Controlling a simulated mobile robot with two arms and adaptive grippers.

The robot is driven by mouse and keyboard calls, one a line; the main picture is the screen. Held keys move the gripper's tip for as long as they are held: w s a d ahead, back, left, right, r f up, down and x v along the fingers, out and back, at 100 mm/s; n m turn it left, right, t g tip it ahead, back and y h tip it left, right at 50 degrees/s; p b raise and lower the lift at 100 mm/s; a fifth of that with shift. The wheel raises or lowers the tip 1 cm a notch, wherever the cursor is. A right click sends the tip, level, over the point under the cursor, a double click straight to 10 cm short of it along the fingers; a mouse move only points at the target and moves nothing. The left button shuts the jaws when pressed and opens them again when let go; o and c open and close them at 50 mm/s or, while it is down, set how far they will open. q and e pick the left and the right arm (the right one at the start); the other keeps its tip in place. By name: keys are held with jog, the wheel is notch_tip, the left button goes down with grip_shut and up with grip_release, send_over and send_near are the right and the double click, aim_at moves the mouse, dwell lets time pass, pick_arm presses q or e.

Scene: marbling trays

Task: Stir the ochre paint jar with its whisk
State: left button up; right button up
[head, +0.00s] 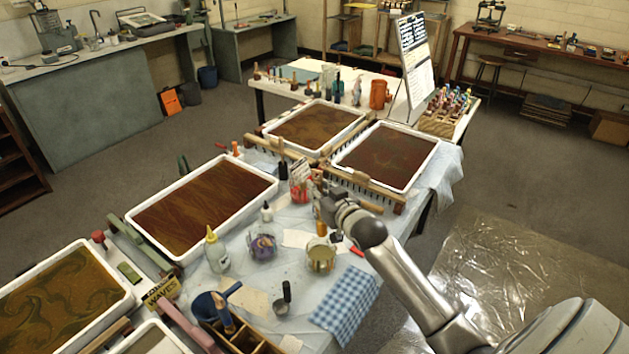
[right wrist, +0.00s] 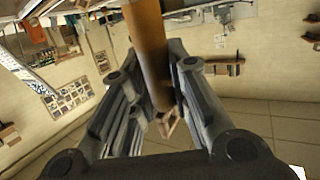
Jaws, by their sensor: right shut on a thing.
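The ochre paint jar (head: 321,261) is a small clear jar with yellowish paint, on the covered table in the head view. My right gripper (head: 325,207) is above it and is shut on a wooden handle, which I take to be the whisk (head: 321,228). The handle's orange-brown end shows just below the fingers and above the jar. In the right wrist view, the brown handle (right wrist: 148,45) stands between the two dark fingers of the gripper (right wrist: 150,85). The whisk's wires are not clear, so I cannot tell whether they are inside the jar. My left gripper is out of view.
A purple paint jar (head: 262,249) and a red one (head: 299,191) stand nearby. A white-capped bottle (head: 266,213) and a yellow-tipped squeeze bottle (head: 216,254) are to the left. A blue checked cloth (head: 345,303) lies in front. Marbling trays (head: 270,186) surround the work area.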

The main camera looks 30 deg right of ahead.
aim_at(318, 225)
jog(key=shift+s+f+b, duration=0.2)
jog(key=shift+f+b, duration=0.1)
jog(key=shift+b, duration=0.05)
jog(key=shift+a+f+b, duration=0.1)
jog(key=shift+f+b, duration=0.15)
jog(key=shift+b, duration=0.05)
notch_tip(318, 225, down, 4)
jog(key=b, duration=0.3)
jog(key=shift+r+b, duration=0.15)
jog(key=shift+b, duration=0.2)
pick_arm(q)
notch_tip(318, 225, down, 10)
jog(key=b, duration=0.4)
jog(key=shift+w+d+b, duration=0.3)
jog(key=shift+b, duration=0.05)
pick_arm(e)
notch_tip(318, 225, down, 8)
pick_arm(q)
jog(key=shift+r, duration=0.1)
pick_arm(e)
jog(key=shift+w, duration=0.1)
